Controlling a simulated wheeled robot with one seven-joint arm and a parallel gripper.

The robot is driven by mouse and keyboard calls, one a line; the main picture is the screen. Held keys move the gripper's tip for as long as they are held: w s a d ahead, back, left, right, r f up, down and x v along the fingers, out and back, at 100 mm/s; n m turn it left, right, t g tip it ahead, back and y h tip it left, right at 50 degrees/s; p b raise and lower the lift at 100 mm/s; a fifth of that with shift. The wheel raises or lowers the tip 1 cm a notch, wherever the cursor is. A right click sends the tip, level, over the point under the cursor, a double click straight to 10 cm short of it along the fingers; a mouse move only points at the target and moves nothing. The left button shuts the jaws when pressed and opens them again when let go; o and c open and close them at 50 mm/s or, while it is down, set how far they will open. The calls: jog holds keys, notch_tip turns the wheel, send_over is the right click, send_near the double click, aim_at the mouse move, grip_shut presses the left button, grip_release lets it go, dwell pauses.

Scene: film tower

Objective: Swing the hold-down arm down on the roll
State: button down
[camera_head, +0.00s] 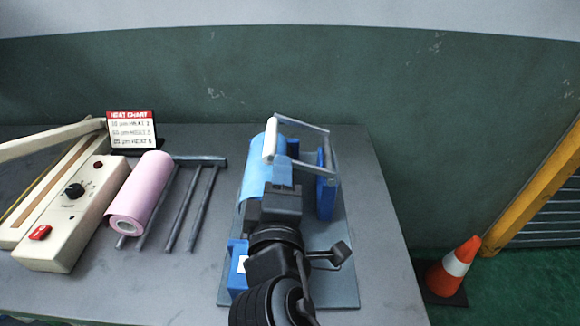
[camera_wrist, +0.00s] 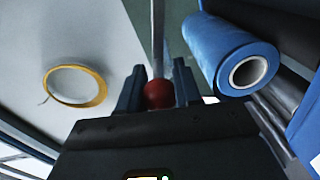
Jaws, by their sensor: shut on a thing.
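The film tower stands on a grey base plate (camera_head: 345,290) on the table, with a blue roll (camera_head: 257,165) in it. The roll also shows at the right of the wrist view (camera_wrist: 222,50), with its pale core facing the camera. The hold-down arm is a grey frame (camera_head: 302,122) with a white roller (camera_head: 271,140), which shows over the roll's far part; I cannot tell if they touch. In the wrist view a red ball knob (camera_wrist: 158,93) on a thin rod sits between the fingers of my gripper (camera_wrist: 158,88), which is shut on it. The knob is hidden in the head view.
Left on the table are a cream sealer (camera_head: 75,215) with a dial, a pink roll (camera_head: 141,193) on a grey rack (camera_head: 205,200), and a heat chart (camera_head: 131,130). A yellow-edged tape ring (camera_wrist: 103,90) lies near my gripper. An orange cone (camera_head: 457,265) stands on the floor.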

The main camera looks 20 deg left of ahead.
jog(key=shift+s+a+f+n, duration=0.1)
jog(key=shift+a+f+n, duration=0.1)
jog(key=shift+f+n, duration=0.3)
jog(key=shift+a+f+n, duration=0.2)
jog(key=shift+f+n, duration=0.2)
jog(key=shift+n, duration=0.2)
jog(key=c, duration=0.8)
grip_release()
jog(key=shift+s, duration=0.1)
jog(key=b+v, duration=0.1)
jog(key=v, duration=0.6)
jog(key=shift+s, duration=0.35)
jog(key=shift+f, duration=0.1)
jog(key=shift+w+d, duration=0.1)
